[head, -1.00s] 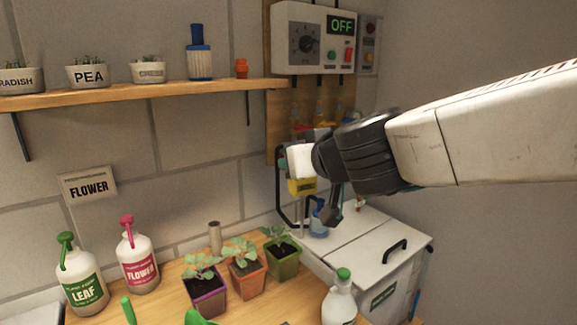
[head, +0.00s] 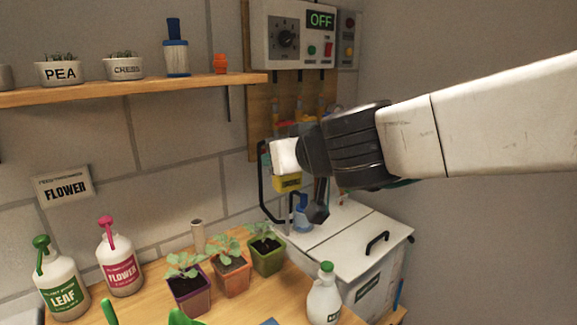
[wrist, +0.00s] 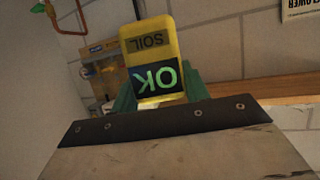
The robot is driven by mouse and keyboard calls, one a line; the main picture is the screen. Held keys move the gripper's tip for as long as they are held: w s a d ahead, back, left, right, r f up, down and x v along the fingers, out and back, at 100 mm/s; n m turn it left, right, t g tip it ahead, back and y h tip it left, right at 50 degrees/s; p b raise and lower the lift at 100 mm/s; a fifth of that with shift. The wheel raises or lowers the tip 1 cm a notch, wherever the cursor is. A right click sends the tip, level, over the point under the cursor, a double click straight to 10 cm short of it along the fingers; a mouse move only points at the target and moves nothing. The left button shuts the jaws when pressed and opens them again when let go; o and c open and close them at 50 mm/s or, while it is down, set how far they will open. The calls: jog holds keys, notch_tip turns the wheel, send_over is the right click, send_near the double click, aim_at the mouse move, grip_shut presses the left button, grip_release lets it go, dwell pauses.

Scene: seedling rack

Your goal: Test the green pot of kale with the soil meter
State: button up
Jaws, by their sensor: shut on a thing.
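The yellow soil meter (head: 287,183) is held up by my gripper (head: 285,168), right of and above the green pot of kale (head: 268,259). In the wrist view the meter (wrist: 152,50) sits upside down between the green finger pads of my gripper (wrist: 160,95). Its label reads SOIL and its screen shows OK. The green pot is the rightmost of three potted seedlings at the back of the wooden bench.
An orange pot (head: 231,281) and a purple pot (head: 191,300) stand left of the green one. A white bottle (head: 323,301) stands in front, a white lidded bin (head: 350,245) to the right. Leaf and flower bottles are at left. A shelf (head: 130,90) and control box (head: 290,38) are above.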

jog(key=f+v, duration=0.1)
jog(key=v, duration=0.8)
jog(key=shift+s, duration=0.65)
jog(key=shift+a, duration=0.2)
